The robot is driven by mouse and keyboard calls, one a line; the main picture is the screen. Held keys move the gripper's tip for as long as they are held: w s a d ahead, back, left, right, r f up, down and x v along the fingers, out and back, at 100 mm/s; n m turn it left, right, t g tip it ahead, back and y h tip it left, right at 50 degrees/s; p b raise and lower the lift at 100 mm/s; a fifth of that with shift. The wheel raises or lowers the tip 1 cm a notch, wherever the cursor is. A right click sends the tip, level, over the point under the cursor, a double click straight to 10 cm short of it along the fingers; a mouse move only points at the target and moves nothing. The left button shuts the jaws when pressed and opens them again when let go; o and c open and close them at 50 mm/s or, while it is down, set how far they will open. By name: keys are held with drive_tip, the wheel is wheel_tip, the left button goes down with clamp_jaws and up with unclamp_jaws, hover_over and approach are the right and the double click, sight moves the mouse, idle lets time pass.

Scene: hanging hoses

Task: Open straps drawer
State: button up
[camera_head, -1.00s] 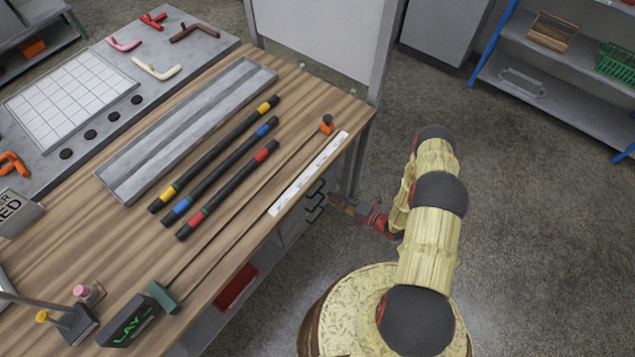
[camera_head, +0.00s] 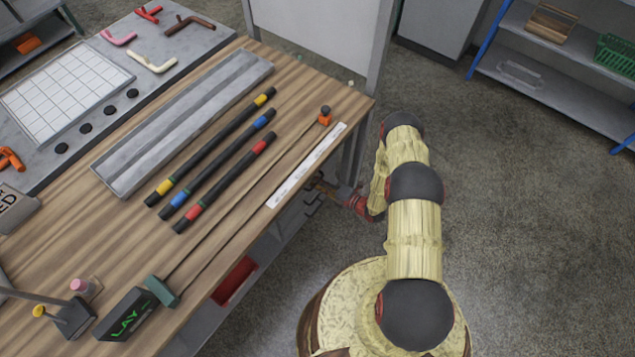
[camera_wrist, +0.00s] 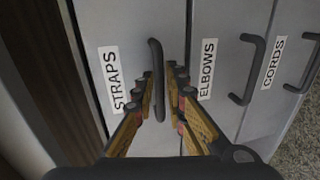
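The straps drawer (camera_wrist: 119,35) has a grey front with a white STRAPS label (camera_wrist: 115,80) and a dark bar handle (camera_wrist: 155,55). My gripper (camera_wrist: 163,82) is open in the wrist view, one finger on each side of the lower part of this handle. I cannot tell whether either finger touches it. The drawer looks shut. In the head view my gripper (camera_head: 322,187) is low beside the bench's right edge, near the handles, and its fingertips are hard to make out.
The elbows drawer (camera_wrist: 208,25) and the cords drawer (camera_wrist: 285,50), each with its own dark handle, lie to the right in the wrist view. The wooden bench top (camera_head: 255,85) carries hoses and a long tray above. Open floor (camera_head: 520,200) lies right of my arm.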

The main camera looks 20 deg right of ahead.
drive_tip(key=shift+c, duration=0.2)
clamp_jaws()
idle(0.3)
drive_tip(key=shift+s, duration=0.1)
drive_tip(key=f+b+v, duration=0.1)
drive_tip(key=f+v, duration=0.1)
drive_tip(key=v, duration=0.9)
drive_tip(key=f+b+v, duration=0.1)
drive_tip(key=f+v, duration=0.1)
drive_tip(key=v, duration=0.9)
drive_tip(key=shift+s+d+f+b, duration=0.3)
drive_tip(key=shift+s+d, duration=0.1)
drive_tip(key=shift+s, duration=0.1)
drive_tip(key=shift+o, duration=0.2)
unclamp_jaws()
